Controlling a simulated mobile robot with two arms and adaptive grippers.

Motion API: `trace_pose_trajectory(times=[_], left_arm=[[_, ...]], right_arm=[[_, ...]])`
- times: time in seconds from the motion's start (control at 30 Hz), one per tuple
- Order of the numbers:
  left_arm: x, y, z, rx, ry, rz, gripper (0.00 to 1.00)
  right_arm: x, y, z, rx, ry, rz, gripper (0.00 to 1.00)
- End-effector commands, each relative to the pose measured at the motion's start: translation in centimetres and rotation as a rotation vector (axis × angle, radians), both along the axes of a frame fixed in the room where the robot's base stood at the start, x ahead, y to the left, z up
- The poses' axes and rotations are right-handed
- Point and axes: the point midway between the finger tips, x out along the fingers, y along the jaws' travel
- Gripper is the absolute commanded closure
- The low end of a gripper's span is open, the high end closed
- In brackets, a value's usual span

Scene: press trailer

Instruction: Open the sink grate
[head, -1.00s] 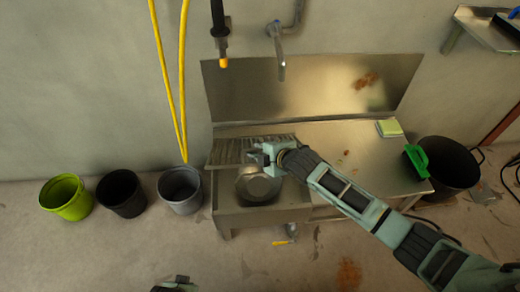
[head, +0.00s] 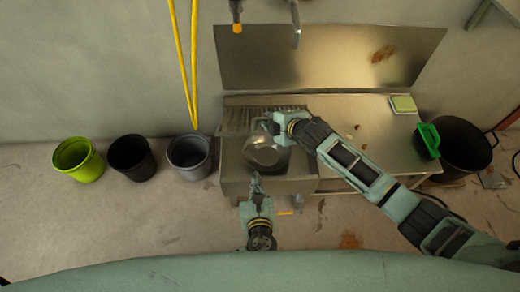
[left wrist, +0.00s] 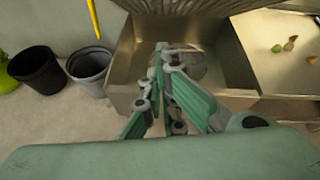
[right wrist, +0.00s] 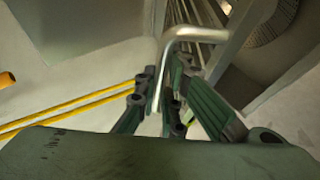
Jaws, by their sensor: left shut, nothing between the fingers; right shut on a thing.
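The ribbed metal sink grate (head: 240,117) is tilted up along the back of the sink basin (head: 235,170); its underside also shows in the left wrist view (left wrist: 190,6). In the right wrist view, bars of the grate (right wrist: 196,14) show beyond the fingers. My left gripper (head: 255,180) is shut and empty at the sink's front rim; its fingers (left wrist: 167,52) overlap the basin in the left wrist view.
A tap spout (head: 296,30) and an orange-tipped hose nozzle (head: 237,20) hang above the sink. Several buckets, including a green bucket (head: 76,160), stand left. A black bucket (head: 462,148) stands right, beside a counter (head: 350,125) with a sponge (head: 403,104).

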Motion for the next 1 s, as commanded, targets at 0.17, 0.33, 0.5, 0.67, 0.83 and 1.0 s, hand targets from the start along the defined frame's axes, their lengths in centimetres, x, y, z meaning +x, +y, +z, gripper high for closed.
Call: trace_pose_trajectory(times=[0.17,0.33,0.5,0.67,0.83,1.0], left_arm=[[0.6,-1.6,1.4,0.112,-0.066,-0.088,1.00],[2.7,-1.6,0.9,0.121,-0.071,-0.093,1.00],[5.9,-1.6,-0.4,0.119,-0.070,-0.090,1.00],[8.5,-1.6,-1.5,0.117,-0.068,-0.090,1.00],[10.4,-1.6,-1.1,0.111,-0.070,-0.088,1.00],[11.5,-1.6,0.5,0.111,-0.068,-0.089,1.00]], right_arm=[[0.1,0.0,0.2,0.006,-0.001,-0.004,1.00],[0.1,0.0,0.2,0.006,-0.001,-0.004,1.00],[0.1,0.0,0.2,0.006,-0.001,-0.004,1.00],[0.1,0.0,0.2,0.006,-0.001,-0.004,1.00],[0.1,0.0,0.2,0.006,-0.001,-0.004,1.00],[0.2,0.0,0.2,0.006,-0.001,-0.004,1.00]])
